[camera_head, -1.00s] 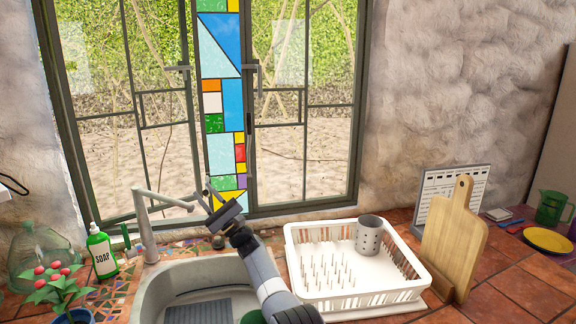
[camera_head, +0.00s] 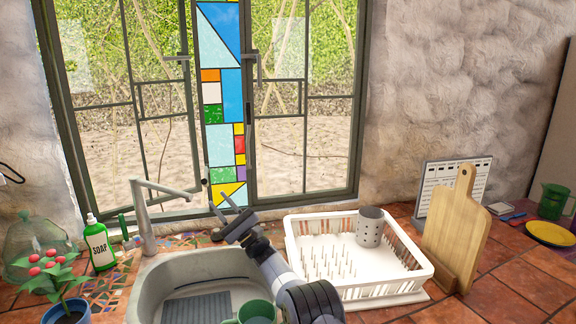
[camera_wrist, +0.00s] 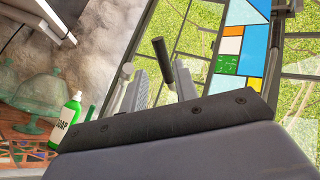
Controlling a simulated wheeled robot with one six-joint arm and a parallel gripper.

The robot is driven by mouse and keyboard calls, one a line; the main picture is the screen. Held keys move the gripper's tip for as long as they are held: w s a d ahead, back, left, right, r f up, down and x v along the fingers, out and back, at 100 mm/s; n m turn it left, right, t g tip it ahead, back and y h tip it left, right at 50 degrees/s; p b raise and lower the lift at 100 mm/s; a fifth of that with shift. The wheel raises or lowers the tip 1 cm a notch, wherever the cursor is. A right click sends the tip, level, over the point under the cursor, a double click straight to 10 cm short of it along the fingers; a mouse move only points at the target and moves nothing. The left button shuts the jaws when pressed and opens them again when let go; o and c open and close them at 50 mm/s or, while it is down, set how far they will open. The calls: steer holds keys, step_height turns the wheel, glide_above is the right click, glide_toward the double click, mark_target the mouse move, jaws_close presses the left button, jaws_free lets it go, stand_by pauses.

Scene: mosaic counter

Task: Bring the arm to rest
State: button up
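My arm reaches up from the bottom of the head view, along the sink's right side. My gripper (camera_head: 224,203) is in front of the window, to the right of the faucet. In the wrist view its two fingers (camera_wrist: 162,78) stand apart with nothing held between them. A dark handle shows behind the gap between the fingers. The wrist view is tilted, with the window on the right.
The sink (camera_head: 160,273) holds a green mug (camera_head: 257,311). The faucet (camera_head: 148,225), soap bottle (camera_head: 99,245) and potted plant (camera_head: 72,316) stand left. A white dish rack (camera_head: 424,272) with a grey cutlery holder (camera_head: 370,229) and a cutting board (camera_head: 455,228) stand right.

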mark_target(206, 184)
steer(key=p+x, duration=0.3)
steer(key=x, duration=0.4)
steer(key=shift+a+r, duration=0.15)
steer(key=shift+r, duration=0.15)
steer(key=shift+b, duration=0.75)
steer(key=shift+w+r+m+b, duration=0.1)
steer(key=shift+r+m+b, duration=0.2)
steer(key=shift+b, duration=0.5)
steer(key=shift+t+h+b, duration=0.4)
steer(key=shift+w+a+r+m+b, duration=0.1)
steer(key=shift+w+r+m+b, duration=0.1)
steer(key=shift+r+m+b, duration=0.65)
steer(key=shift+f+n, duration=0.1)
steer(key=shift+n, duration=0.25)
